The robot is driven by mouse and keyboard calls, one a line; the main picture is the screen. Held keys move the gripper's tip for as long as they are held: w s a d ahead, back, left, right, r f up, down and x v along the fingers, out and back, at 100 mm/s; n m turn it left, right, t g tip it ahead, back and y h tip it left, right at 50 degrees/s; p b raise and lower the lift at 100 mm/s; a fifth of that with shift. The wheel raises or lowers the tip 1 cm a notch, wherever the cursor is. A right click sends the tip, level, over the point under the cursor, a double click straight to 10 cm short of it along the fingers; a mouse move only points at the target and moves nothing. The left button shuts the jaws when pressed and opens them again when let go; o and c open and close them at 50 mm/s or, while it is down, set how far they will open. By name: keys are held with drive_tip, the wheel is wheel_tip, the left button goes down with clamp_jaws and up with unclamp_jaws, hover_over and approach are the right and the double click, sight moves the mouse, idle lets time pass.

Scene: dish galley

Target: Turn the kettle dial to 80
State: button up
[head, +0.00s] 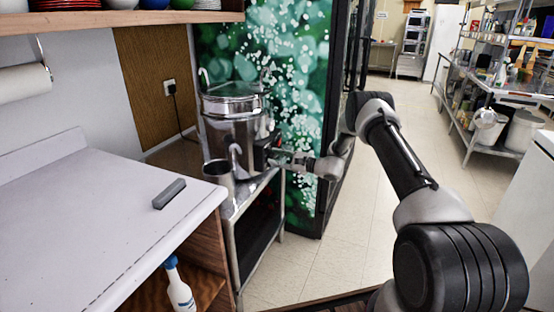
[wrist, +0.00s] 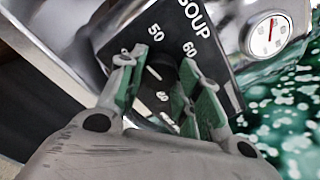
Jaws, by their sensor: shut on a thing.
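The kettle (head: 235,130) is a tall steel pot with a lid and raised handles, standing on a metal stand. In the wrist view its black control panel (wrist: 218,72) reads SOUP, with 50 and 60 legible above the dial. The dark dial (wrist: 158,77) sits between my fingers. My gripper (wrist: 157,68) is shut on it, one green-padded finger on each side. In the head view my gripper (head: 270,153) reaches the kettle's right side from the right. The dial's pointer cannot be made out, and the lower markings are small and partly hidden by the fingers.
A round gauge (wrist: 268,34) with a red needle is beside the panel. A steel cup (head: 218,172) stands in front of the kettle. A pale counter (head: 100,225) with a grey block (head: 169,194) is at left. The floor (head: 330,255) below my arm is open.

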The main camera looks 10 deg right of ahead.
drive_tip(key=m, duration=0.4)
drive_tip(key=shift+f+m, duration=0.1)
drive_tip(key=shift+m, duration=0.2)
drive_tip(key=m, duration=1.4)
drive_tip(key=shift+m, duration=0.4)
drive_tip(key=o, duration=1.1)
drive_tip(key=shift+c, duration=0.2)
drive_tip(key=v, duration=1.2)
